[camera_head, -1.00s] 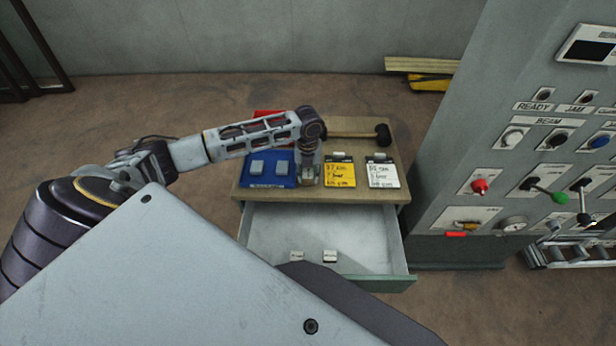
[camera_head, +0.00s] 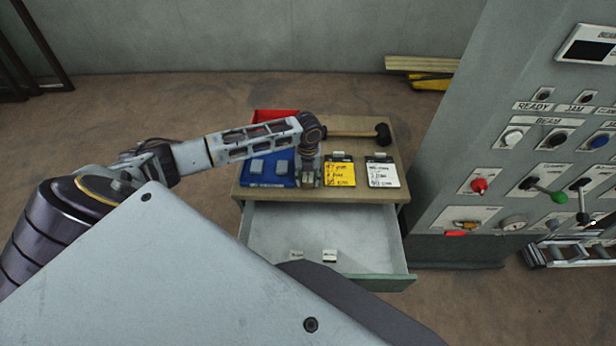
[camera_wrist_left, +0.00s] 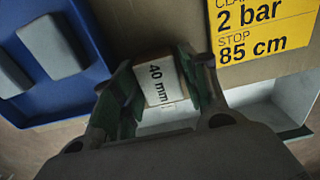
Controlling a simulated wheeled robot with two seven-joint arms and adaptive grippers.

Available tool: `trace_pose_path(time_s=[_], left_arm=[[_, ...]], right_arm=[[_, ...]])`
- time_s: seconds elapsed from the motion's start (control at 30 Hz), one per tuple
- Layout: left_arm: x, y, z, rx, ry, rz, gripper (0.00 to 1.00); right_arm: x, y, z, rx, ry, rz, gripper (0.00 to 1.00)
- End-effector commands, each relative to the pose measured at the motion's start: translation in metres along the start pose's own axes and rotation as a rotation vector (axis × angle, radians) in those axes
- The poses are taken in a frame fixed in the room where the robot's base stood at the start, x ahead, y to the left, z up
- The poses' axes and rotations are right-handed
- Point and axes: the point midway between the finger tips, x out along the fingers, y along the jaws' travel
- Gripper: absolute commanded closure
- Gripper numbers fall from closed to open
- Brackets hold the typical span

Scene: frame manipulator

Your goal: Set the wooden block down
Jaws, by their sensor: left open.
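The wooden block (camera_wrist_left: 160,82), pale and marked "40 mm", shows in the left wrist view between the green fingers of my left gripper (camera_wrist_left: 166,86). It appears to be on the wooden cabinet top (camera_head: 350,126), between the blue tray (camera_head: 247,179) and the yellow card (camera_head: 340,173). In the head view my left gripper (camera_head: 310,179) points down there and mostly hides the block. Its jaws are open, with one finger on each side of the block. My right gripper is not in view.
The blue tray holds grey blocks (camera_head: 257,167). A red tray (camera_head: 270,114), a hammer (camera_head: 350,132) and a white card (camera_head: 382,173) share the top. A control panel (camera_head: 500,130) stands at right.

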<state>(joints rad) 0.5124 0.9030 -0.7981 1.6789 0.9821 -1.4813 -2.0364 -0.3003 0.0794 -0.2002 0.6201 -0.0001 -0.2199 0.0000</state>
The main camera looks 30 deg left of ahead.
Motion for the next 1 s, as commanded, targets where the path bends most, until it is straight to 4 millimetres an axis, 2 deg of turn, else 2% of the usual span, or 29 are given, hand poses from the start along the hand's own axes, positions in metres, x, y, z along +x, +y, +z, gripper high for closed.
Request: trace_pose_path(time_s=[0.17, 0.37, 1.0], left_arm=[[-0.002, 0.000, 0.000, 0.000, -0.001, -0.001, 0.56], [-0.015, 0.000, 0.001, -0.001, -0.001, -0.001, 0.56], [-0.103, 0.000, 0.001, 0.000, -0.002, -0.001, 0.56]], right_arm=[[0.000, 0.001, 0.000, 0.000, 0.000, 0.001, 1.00], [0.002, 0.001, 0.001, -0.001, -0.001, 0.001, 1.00], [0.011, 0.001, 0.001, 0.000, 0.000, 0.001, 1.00]])
